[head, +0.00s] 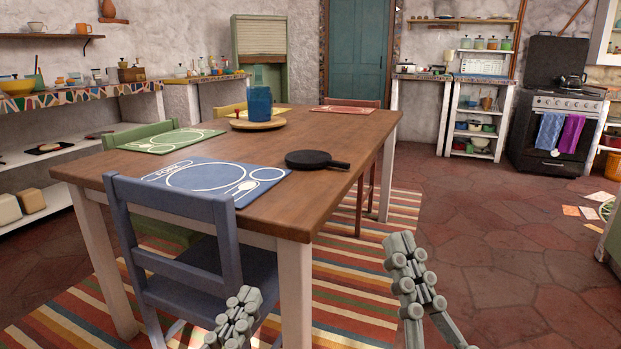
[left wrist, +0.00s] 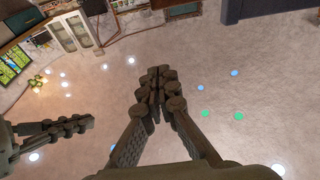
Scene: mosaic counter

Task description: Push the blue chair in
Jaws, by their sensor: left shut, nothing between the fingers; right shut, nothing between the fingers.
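The blue chair (head: 173,197) stands at the near left side of the wooden table (head: 330,205) in the head view. Its backrest is outside the table edge, and its seat (head: 254,268) reaches partly under the tabletop. My left gripper (head: 247,292) is shut and empty at the bottom, overlapping the chair's lower part in the picture; I cannot tell whether it touches. My right gripper (head: 399,242) is shut and empty, right of the near white table leg. In the left wrist view, my left gripper (left wrist: 156,72) points at a pale surface with coloured dots; the chair does not show there.
A black pan (head: 313,159), a blue placemat (head: 215,180) and a blue mug (head: 260,102) are on the table. A green chair (head: 143,132) is at the left side. A striped rug (head: 350,278) lies underneath.

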